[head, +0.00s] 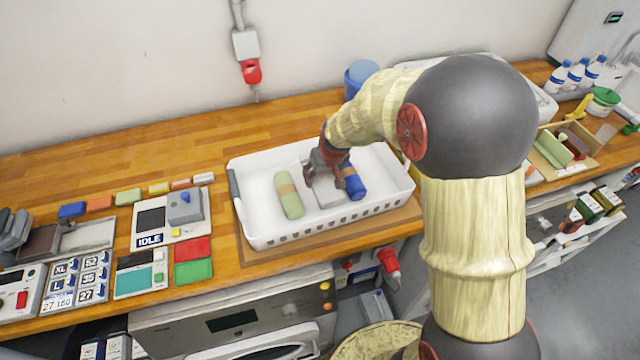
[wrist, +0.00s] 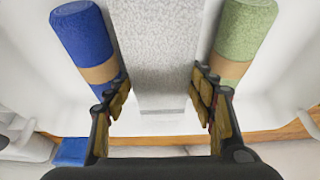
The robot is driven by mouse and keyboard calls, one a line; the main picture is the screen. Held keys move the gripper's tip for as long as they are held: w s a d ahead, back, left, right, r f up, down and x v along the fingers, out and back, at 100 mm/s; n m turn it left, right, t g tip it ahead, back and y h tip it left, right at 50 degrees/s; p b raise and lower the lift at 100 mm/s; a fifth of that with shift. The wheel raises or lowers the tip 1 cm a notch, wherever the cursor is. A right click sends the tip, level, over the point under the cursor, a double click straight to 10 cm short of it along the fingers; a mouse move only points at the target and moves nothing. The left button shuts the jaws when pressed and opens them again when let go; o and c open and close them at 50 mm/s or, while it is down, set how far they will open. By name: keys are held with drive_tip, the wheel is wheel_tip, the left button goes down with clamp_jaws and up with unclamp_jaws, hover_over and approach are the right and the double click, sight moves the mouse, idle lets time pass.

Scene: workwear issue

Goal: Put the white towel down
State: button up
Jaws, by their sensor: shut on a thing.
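The white towel (head: 329,196) is a pale grey-white textured piece, inside the white basket (head: 258,226) between a green roll (head: 289,196) and a blue roll (head: 355,187). My gripper (head: 325,176) reaches down into the basket and is shut on the towel. In the wrist view the towel (wrist: 155,55) lies between the two finger pads of my gripper (wrist: 160,100). The blue roll (wrist: 85,42) is on its left and the green roll (wrist: 238,40) on its right, each with a tan band. I cannot tell whether the towel touches the basket floor.
The basket stands on the wooden counter (head: 150,140). To its left are a device marked IDLE (head: 165,216) and red and green pads (head: 193,258). A blue tub (head: 361,74) stands behind. A cardboard tray (head: 566,150) is at the right.

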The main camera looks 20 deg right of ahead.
sight(321, 180)
drive_tip(key=shift+a+f+b, duration=0.15)
drive_tip(key=shift+f+b, duration=0.05)
drive_tip(key=shift+f, duration=0.75)
drive_tip(key=shift+a+f+b, duration=0.15)
drive_tip(key=shift+f, duration=0.8)
drive_tip(key=shift+f, duration=0.2)
drive_tip(key=o, duration=1.1)
drive_tip(key=shift+r, duration=0.1)
